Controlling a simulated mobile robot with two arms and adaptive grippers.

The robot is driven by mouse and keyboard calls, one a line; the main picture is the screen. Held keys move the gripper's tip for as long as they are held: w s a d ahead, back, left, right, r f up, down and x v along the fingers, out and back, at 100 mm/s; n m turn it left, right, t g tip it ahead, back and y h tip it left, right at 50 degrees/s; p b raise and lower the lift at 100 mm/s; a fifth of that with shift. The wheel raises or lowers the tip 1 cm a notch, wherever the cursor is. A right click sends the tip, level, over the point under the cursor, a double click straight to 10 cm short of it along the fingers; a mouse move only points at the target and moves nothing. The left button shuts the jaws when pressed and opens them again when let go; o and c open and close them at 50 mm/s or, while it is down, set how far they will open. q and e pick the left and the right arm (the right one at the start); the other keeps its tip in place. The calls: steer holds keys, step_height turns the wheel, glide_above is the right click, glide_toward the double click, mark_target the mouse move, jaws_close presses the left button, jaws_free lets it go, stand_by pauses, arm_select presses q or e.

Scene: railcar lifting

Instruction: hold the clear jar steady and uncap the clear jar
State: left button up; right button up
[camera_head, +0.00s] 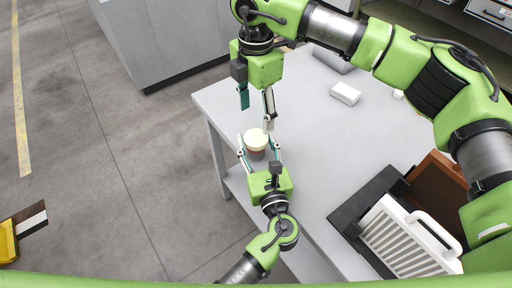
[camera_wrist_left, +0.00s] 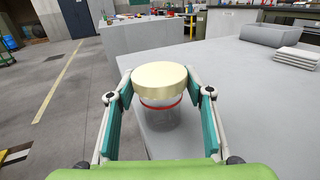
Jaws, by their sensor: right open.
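The clear jar (camera_head: 256,154) stands upright on the grey table near its left edge, with a pale cream-yellow lid (camera_head: 256,138) on it. In the left wrist view the jar body (camera_wrist_left: 160,118) is see-through, with a red band just under the lid (camera_wrist_left: 160,80). My left gripper (camera_head: 257,143) is open, one finger on each side of the jar, with small gaps seen from the head. My right gripper (camera_head: 257,109) is open and empty, pointing down above and slightly beyond the jar. Exact contact at the left fingers is hard to tell.
A grey cabinet (camera_head: 160,35) stands beyond. Table room right of the jar is clear.

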mark_target(256, 137)
arm_select(q)
jaws_close()
arm_select(e)
steer(key=shift+f, duration=4.05)
steer(key=c, duration=1.1)
steer(key=o, duration=1.2)
steer(key=shift+r, duration=0.1)
